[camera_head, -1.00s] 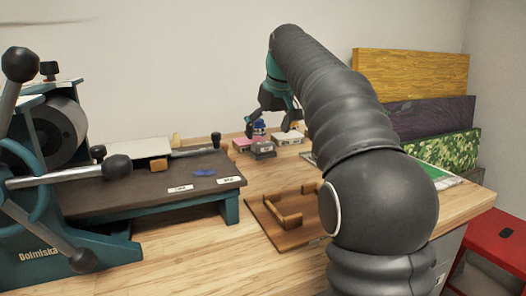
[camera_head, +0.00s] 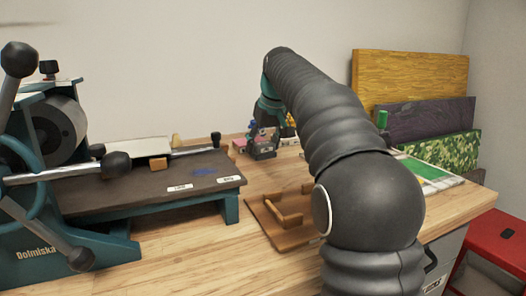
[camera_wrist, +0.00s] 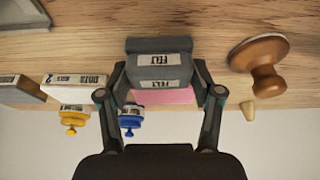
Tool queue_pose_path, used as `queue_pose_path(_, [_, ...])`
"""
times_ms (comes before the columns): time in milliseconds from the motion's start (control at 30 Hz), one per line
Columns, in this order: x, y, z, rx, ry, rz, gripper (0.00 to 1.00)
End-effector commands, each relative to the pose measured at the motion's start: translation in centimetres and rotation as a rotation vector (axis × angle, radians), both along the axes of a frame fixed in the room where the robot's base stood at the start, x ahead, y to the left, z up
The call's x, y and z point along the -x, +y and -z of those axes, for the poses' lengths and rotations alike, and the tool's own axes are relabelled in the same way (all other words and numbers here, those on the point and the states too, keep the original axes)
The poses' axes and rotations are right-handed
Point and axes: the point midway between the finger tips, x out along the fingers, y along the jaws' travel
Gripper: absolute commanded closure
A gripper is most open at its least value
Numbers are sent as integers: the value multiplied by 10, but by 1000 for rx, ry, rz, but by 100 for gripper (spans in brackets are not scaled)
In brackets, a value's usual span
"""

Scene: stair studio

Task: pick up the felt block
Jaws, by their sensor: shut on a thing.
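The felt block is dark grey with pale FELT labels; in the wrist view the felt block (camera_wrist: 148,72) sits between the two fingers of my gripper (camera_wrist: 161,68). My gripper is shut on it, one finger at each side. In the head view the felt block (camera_head: 264,154) is small, at the back of the workbench, with my gripper (camera_head: 268,135) down around it, partly hidden by my arm. I cannot tell whether the block is clear of the bench.
A pink block (camera_wrist: 165,96) lies right beside the felt block. A blue-knobbed item (camera_wrist: 130,120), a white labelled box (camera_wrist: 78,92) and a round wooden-handled tool (camera_wrist: 262,68) are close by. A dark-topped machine (camera_head: 130,185) fills the left; a brown board with a handle (camera_head: 285,225) lies in front.

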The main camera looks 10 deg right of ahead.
Motion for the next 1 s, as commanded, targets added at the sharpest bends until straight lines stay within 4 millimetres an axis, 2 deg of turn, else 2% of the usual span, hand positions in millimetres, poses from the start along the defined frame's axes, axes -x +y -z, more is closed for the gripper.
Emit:
queue_pose_path(367, [0, 0, -5, 0, 0, 0, 70])
queue_pose_path(667, [-1, 0, -43, 0, -3, -1, 70])
queue_pose_path(1000, [36, -53, -78, 0, -1, 4, 70])
